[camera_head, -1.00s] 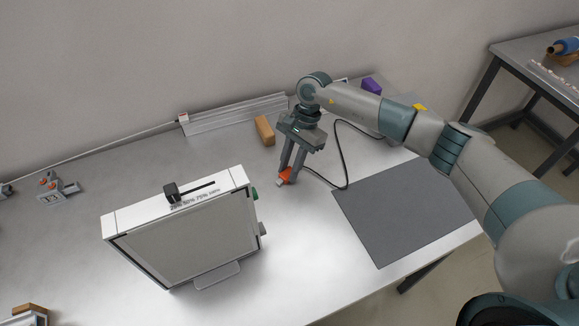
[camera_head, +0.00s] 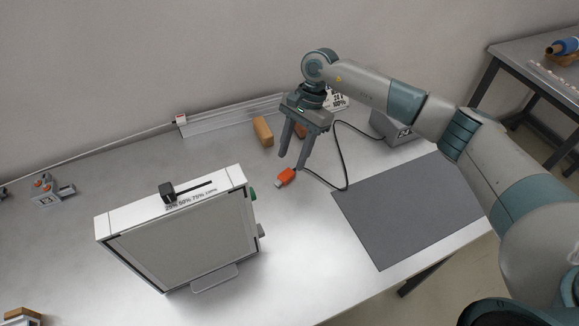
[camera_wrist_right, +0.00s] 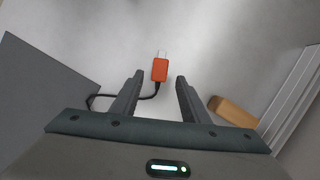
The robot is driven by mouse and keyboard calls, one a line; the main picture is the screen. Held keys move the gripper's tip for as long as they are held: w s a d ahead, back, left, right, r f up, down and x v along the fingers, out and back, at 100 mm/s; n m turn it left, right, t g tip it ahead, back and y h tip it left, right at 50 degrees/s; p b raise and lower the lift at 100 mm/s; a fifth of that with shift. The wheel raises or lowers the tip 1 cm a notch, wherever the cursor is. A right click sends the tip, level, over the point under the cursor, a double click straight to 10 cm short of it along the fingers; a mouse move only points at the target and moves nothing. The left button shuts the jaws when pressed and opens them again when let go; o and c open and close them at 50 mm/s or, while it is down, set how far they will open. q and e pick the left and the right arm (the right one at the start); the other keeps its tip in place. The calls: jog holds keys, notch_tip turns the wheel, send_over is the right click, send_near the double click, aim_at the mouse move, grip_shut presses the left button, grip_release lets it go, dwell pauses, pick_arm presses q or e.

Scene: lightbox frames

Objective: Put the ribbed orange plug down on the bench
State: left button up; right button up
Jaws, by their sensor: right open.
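The ribbed orange plug (camera_head: 286,177) lies on the bench (camera_head: 300,240), with its pale metal tip toward the lower left and a dark cable running from its other end. My right gripper (camera_head: 292,162) is open and empty, raised just above and behind the plug. In the right wrist view the plug (camera_wrist_right: 160,70) lies beyond the two spread fingertips (camera_wrist_right: 159,80), apart from both. My left gripper is in neither view.
A white lightbox (camera_head: 185,245) stands to the left of the plug. A grey mat (camera_head: 405,210) lies to the right, with a grey box (camera_head: 395,128) behind it. A wooden block (camera_head: 263,132) lies near the back rail (camera_head: 225,118). Bare bench surrounds the plug.

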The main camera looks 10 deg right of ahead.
jog(key=b+v, duration=0.2)
jog(key=v, duration=0.4)
jog(key=shift+r, duration=0.4)
